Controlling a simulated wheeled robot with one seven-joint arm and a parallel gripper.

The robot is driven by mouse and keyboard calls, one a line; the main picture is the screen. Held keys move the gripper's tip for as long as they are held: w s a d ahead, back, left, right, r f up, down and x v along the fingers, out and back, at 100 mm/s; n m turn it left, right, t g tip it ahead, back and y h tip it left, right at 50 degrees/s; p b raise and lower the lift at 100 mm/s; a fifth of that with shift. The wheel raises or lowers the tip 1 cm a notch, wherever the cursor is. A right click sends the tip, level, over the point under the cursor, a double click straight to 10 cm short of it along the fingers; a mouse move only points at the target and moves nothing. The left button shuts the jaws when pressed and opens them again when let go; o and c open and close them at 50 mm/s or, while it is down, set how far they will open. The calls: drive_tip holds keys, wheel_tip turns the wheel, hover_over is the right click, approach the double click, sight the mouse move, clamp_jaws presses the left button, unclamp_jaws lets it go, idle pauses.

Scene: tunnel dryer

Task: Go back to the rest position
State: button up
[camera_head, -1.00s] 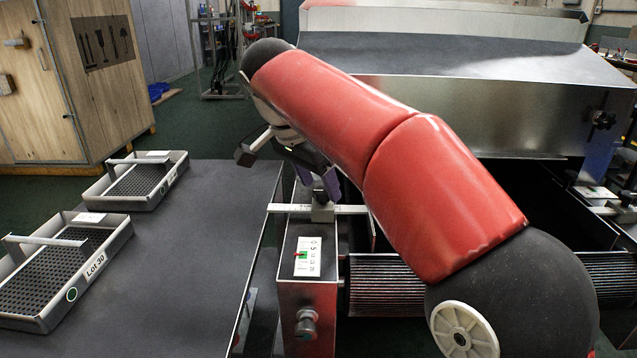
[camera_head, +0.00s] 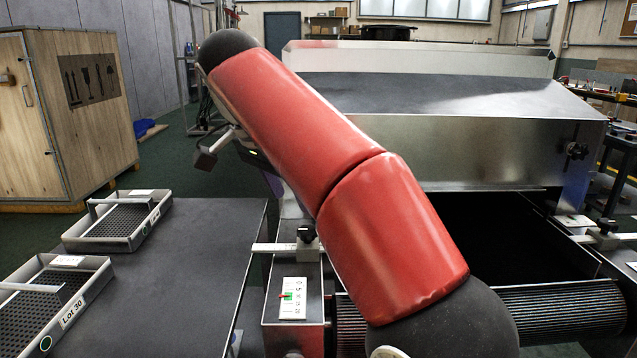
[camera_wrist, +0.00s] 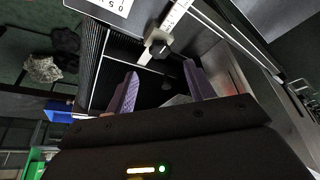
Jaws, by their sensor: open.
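My gripper shows in the wrist view (camera_wrist: 160,92) with its two purple fingers spread apart and nothing between them. In the head view it is mostly hidden behind my red arm; only part of it shows at the arm's left side, above the gap between the table and the dryer. In the wrist view a black clamp knob (camera_wrist: 160,50) on a pale ruled bar lies beyond the fingers. The same kind of knob (camera_head: 306,234) shows in the head view, just left of my arm on the dryer's side rail.
Two grey trays, a far one (camera_head: 146,228) and one marked Lot 30 (camera_head: 72,322), stand on the dark table (camera_head: 190,290). The dryer's metal hood (camera_head: 500,140) fills the right, with a roller (camera_head: 570,310) below. A wooden crate (camera_head: 30,140) stands far left.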

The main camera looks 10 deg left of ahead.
drive_tip(key=s+d+f+n+y, duration=0.1)
drive_tip(key=s+d+f+n, duration=0.15)
drive_tip(key=d, duration=0.75)
drive_tip(key=s+d+f+n, duration=0.2)
drive_tip(key=d+f, duration=0.1)
drive_tip(key=d, duration=0.7)
drive_tip(key=s+d+f+n+t, duration=0.1)
drive_tip(key=s+d+f, duration=0.5)
drive_tip(key=f, duration=0.2)
drive_tip(key=s+d+f+n+t+y, duration=0.1)
drive_tip(key=s+d+f, duration=0.4)
drive_tip(key=s+f, duration=0.2)
drive_tip(key=shift+d+f, duration=0.35)
drive_tip(key=shift+f, duration=0.05)
